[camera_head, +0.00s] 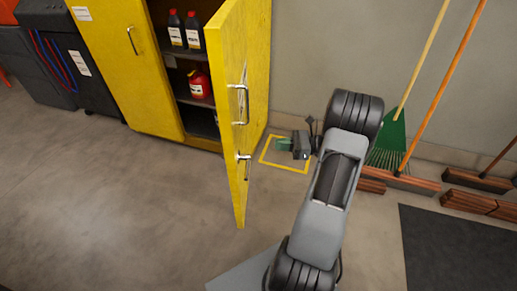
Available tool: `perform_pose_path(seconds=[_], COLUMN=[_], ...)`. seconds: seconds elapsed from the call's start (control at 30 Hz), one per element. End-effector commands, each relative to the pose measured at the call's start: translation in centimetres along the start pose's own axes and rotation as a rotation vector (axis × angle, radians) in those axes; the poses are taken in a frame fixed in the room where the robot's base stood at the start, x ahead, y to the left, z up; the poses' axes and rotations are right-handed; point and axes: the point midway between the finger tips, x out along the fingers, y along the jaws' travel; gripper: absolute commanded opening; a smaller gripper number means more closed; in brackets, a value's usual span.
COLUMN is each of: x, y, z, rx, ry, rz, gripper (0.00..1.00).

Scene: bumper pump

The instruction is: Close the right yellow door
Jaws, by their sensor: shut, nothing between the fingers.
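The yellow cabinet (125,65) stands against the wall at the upper left. Its left door is shut. Its right yellow door (228,85) is swung wide open toward me, with its free edge facing the camera and its bottom corner above the floor.
Dark bottles (184,30) and a red can (199,84) stand on the cabinet shelves. Brooms and a green rake (388,143) lean right. A dark mat (455,250) lies lower right. Floor at left is clear.

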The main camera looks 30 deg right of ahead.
Motion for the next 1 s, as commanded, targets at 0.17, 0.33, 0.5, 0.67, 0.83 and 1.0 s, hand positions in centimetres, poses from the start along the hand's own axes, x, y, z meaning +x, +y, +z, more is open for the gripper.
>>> perform_pose_path(seconds=[0.17,0.33,0.5,0.67,0.83,1.0], x=[2.7,6.0,9.1,11.2,12.7,13.2], y=[0.0,0.0,0.0,0.0,0.0,0.0], z=[-0.2,-0.2,-0.2,-0.1,-0.1,-0.1], rx=[0.003,0.002,0.002,0.001,0.002,0.002], ry=[-0.005,-0.004,-0.003,-0.003,-0.002,-0.002], rz=[0.001,0.002,0.002,0.0,-0.001,-0.002], gripper=[0.0,0.0,0.0,0.0,0.0,0.0])
